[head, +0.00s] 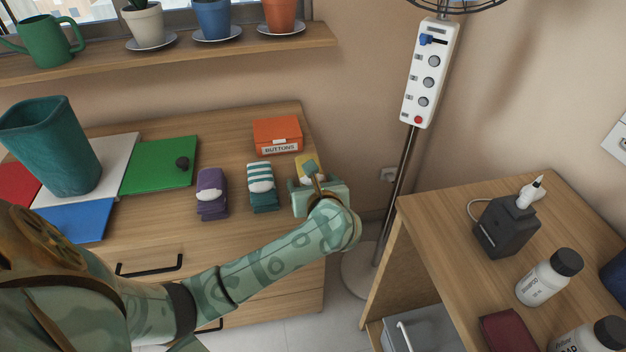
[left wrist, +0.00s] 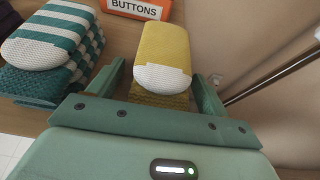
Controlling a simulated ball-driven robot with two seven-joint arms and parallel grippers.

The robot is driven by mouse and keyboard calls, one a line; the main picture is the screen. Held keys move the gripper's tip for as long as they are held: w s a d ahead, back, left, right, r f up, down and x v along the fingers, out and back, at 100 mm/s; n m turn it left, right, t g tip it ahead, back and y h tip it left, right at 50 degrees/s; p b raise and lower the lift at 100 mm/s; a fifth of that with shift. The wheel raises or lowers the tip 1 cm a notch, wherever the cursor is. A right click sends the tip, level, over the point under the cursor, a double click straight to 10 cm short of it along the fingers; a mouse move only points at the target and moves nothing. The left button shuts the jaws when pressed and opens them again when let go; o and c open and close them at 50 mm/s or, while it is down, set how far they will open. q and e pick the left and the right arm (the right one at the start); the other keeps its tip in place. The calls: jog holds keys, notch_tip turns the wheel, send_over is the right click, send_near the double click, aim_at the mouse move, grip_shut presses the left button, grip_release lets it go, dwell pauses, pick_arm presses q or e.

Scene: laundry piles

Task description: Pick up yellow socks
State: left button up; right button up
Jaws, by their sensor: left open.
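The yellow socks (left wrist: 164,52) have a white patch at the near end and lie on the wooden dresser top (head: 226,132). In the head view only a part of the yellow socks (head: 303,161) shows, as my left gripper covers the rest. My left gripper (head: 308,172) reaches over the dresser's right end. In the left wrist view its two fingers (left wrist: 160,82) are open, one on each side of the yellow socks' near end. I cannot tell whether they touch the socks. My right gripper is not in view.
Teal-striped socks (head: 262,187) lie just left of my left gripper, and purple socks (head: 212,193) lie further left. An orange buttons box (head: 277,134) stands behind. A fan pole (head: 396,205) rises right of the dresser. A second table (head: 470,220) holds bottles.

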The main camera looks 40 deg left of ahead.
pick_arm(q)
jog(key=shift+r, duration=0.1)
jog(key=c, duration=1.1)
jog(key=shift+o, duration=0.2)
